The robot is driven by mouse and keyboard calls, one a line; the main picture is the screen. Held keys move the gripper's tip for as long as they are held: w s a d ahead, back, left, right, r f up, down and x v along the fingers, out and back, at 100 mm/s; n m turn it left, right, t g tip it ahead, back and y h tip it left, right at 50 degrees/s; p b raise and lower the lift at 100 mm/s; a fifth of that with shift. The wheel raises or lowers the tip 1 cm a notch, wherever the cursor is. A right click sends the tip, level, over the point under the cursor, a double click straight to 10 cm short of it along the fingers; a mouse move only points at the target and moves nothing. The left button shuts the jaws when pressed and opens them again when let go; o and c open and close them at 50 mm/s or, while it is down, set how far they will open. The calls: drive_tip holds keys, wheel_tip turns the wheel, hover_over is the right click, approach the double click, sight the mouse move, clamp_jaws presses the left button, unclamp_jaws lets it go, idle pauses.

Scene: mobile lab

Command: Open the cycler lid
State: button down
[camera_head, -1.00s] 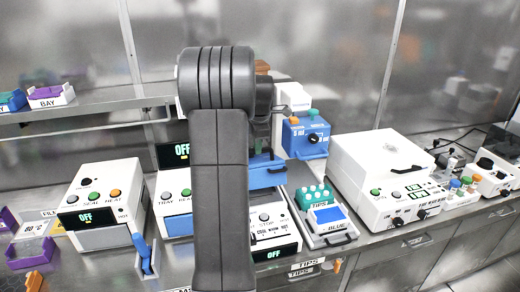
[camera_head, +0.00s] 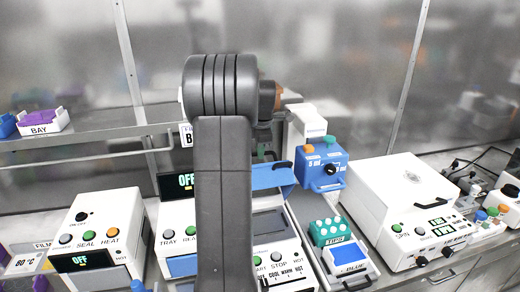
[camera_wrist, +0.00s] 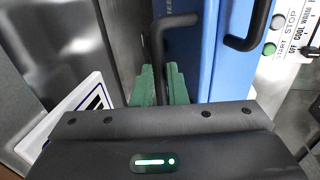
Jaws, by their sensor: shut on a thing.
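The cycler (camera_head: 275,258) is a white unit with START and STOP buttons, partly hidden behind my arm in the head view. Its blue lid (camera_head: 273,176) stands raised and tilted above the body, with a dark grey surface showing below it. In the wrist view the lid (camera_wrist: 208,60) fills the upper middle as a steep blue panel. My gripper (camera_wrist: 158,88) is shut with its green fingers on either side of a black handle bar (camera_wrist: 158,45) beside the lid. A second black bar (camera_wrist: 250,38) shows on the right. My arm mostly hides the gripper in the head view.
A green tip rack (camera_head: 331,231) and a blue-labelled tray (camera_head: 347,258) stand right of the cycler. A blue box with knobs (camera_head: 320,167) is behind them. A white spinner (camera_head: 402,205) stands farther right. A heat sealer (camera_head: 95,238) is at left.

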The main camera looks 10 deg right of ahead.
drive_tip(key=shift+s+a+f, duration=0.1)
drive_tip(key=shift+f, duration=0.25)
drive_tip(key=c, duration=1.8)
unclamp_jaws()
drive_tip(key=o, duration=0.3)
drive_tip(key=shift+w, duration=0.2)
drive_tip(key=shift+o, duration=0.2)
drive_tip(key=shift+r, duration=0.1)
drive_tip(key=shift+r, duration=0.2)
drive_tip(key=b+v, duration=0.1)
drive_tip(key=v, duration=1.2)
drive_tip(key=shift+r, duration=0.25)
